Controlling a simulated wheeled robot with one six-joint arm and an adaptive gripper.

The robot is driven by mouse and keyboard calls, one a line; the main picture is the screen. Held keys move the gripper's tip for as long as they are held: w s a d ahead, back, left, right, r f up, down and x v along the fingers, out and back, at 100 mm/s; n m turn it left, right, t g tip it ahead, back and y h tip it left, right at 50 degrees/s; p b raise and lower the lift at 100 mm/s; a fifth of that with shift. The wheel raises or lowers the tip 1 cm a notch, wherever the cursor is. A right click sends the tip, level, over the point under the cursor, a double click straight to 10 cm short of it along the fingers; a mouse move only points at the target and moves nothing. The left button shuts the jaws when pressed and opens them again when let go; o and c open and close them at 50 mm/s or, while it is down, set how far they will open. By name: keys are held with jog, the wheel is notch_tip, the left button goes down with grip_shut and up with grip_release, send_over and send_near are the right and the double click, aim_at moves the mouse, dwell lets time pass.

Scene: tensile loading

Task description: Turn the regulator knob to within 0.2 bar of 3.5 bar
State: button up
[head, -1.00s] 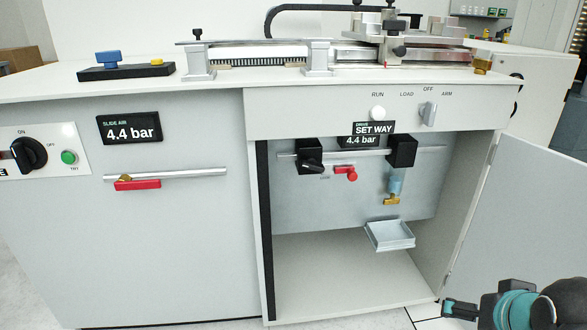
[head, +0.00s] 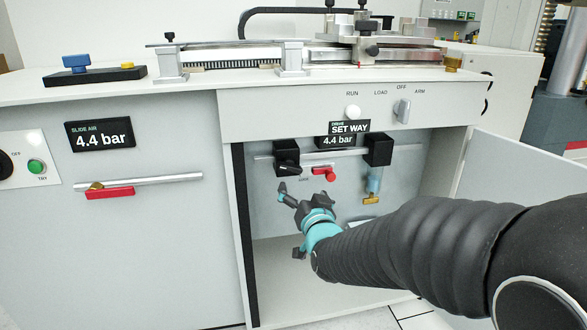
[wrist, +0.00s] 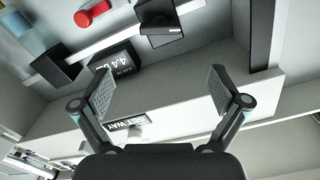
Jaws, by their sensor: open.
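The regulator knob (head: 288,168) is a black knob on a black block, on the rail inside the open cabinet. In the wrist view, which is turned over, the knob (wrist: 163,32) shows at the top, beyond the fingertips. The drive readout (head: 337,141) below the SET WAY sign reads 4.4 bar. It also shows in the wrist view (wrist: 110,65). My gripper (head: 290,218) is in front of the cabinet opening, below the knob in the head view.
A red valve handle (head: 325,173) sits right of the knob, then a second black block (head: 378,150) with a bluish bowl. The cabinet's top panel (head: 250,115) overhangs the opening. An open door (head: 505,170) stands at right. A slide air display (head: 100,135) reads 4.4 bar.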

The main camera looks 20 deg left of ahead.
aim_at(292, 168)
jog(key=p+x, duration=0.1)
jog(key=x, duration=1.2)
jog(key=shift+w+a+p, duration=0.25)
jog(key=shift+p, duration=0.15)
jog(key=c, duration=1.2)
